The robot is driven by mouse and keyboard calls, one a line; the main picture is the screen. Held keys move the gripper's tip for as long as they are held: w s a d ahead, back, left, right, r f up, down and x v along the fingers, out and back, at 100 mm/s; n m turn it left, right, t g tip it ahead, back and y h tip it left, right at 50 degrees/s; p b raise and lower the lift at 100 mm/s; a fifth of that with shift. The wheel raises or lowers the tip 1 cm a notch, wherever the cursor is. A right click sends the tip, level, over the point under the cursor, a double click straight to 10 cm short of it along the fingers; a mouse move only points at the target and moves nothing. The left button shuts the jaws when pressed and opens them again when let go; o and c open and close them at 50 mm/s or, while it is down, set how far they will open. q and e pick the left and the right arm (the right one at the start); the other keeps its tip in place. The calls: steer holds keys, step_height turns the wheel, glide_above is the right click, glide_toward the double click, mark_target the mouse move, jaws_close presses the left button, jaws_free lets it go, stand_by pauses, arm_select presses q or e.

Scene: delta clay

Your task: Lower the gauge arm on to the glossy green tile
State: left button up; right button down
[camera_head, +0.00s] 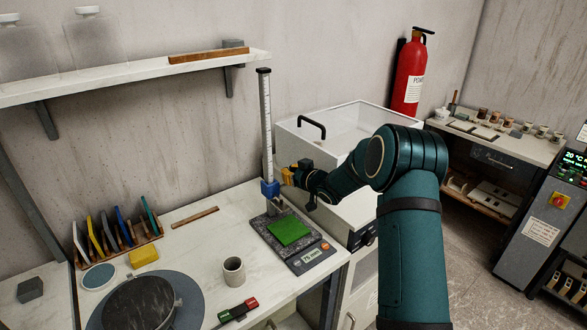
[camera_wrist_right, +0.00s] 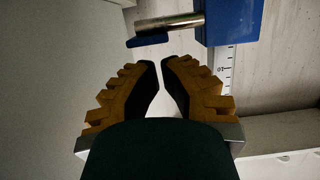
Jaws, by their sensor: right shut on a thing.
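The glossy green tile (camera_head: 290,231) lies flat on the dark stone base of the height gauge (camera_head: 265,225). The gauge's upright scaled post (camera_head: 266,130) rises at the back of the base. The blue gauge arm slider (camera_head: 270,188) sits low on the post, above the level of the tile. In the right wrist view the blue block (camera_wrist_right: 228,22) and its silver rod (camera_wrist_right: 170,24) lie just beyond my fingertips. My left gripper is out of view.
A grey cup (camera_head: 233,271), a round dark turntable (camera_head: 138,302), a yellow block (camera_head: 144,256) and a rack of coloured tiles (camera_head: 118,235) stand left of the gauge. A white lidded box (camera_head: 345,135) stands close behind my right arm. A shelf (camera_head: 130,77) hangs above.

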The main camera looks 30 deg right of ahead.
steer(key=shift+f, duration=0.35)
step_height(320, 180, down, 5)
steer(key=b, duration=0.3)
steer(key=shift+f+b, duration=0.15)
steer(key=shift+b, duration=0.25)
steer(key=shift+r, duration=0.25)
